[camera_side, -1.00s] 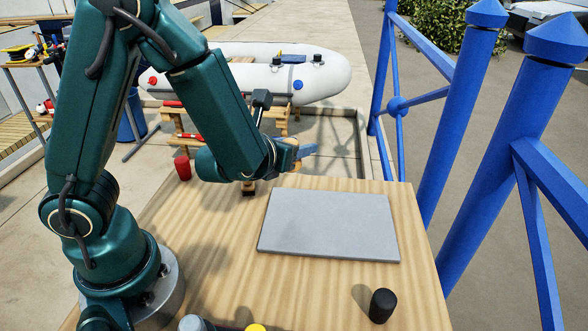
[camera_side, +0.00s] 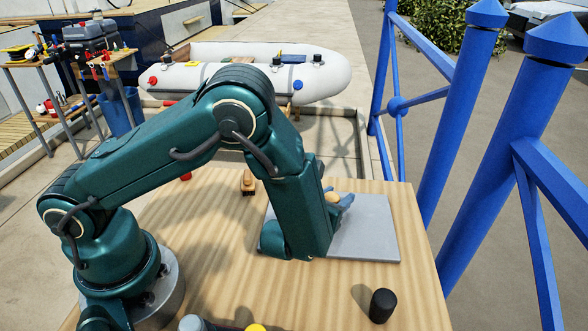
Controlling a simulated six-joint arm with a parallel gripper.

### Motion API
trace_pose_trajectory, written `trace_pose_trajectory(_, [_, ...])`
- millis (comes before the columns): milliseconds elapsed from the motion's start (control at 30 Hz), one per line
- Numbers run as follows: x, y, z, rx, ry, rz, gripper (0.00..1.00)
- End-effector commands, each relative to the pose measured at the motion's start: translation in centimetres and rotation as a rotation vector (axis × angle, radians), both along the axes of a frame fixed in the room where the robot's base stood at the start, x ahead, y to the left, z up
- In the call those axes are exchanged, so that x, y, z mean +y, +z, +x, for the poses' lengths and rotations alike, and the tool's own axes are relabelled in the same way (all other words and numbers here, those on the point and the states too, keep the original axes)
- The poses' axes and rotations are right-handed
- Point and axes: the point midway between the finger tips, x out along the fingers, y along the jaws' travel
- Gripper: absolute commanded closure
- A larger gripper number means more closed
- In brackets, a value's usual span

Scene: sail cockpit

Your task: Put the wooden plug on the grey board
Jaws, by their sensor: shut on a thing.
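The grey board (camera_side: 365,240) lies flat on the wooden table, its left part hidden behind my arm. My gripper (camera_side: 341,203) is over the far middle part of the board, partly hidden by my own forearm. It is shut on a small tan thing, the wooden plug (camera_side: 332,197), of which only a little shows beside a blue finger. I cannot tell whether the plug touches the board or hangs above it.
A black cylinder (camera_side: 382,306) stands near the table's front right. A brown block with a dark base (camera_side: 248,183) stands left of the board's far edge. A yellow thing (camera_side: 256,328) and a grey one (camera_side: 190,323) are at the front edge. Blue railing (camera_side: 480,180) rises at right.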

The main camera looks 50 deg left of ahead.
Motion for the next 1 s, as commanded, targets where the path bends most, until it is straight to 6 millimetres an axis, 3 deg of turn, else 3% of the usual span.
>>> trace_pose_trajectory(433, [-0.01,-0.64,0.02,-0.001,-0.001,0.0,1.0])
trace_pose_trajectory(467, [-0.01,-0.64,0.02,-0.001,-0.001,0.0,0.5])
trace_pose_trajectory(500, [-0.01,-0.6,0.03,-0.001,-0.001,-0.001,0.34])
trace_pose_trajectory(533, [-0.01,-0.6,0.03,-0.001,-0.001,-0.001,0.28])
trace_pose_trajectory(1000, [-0.39,0.05,-0.66,0.0,-0.004,-0.001,0.28])
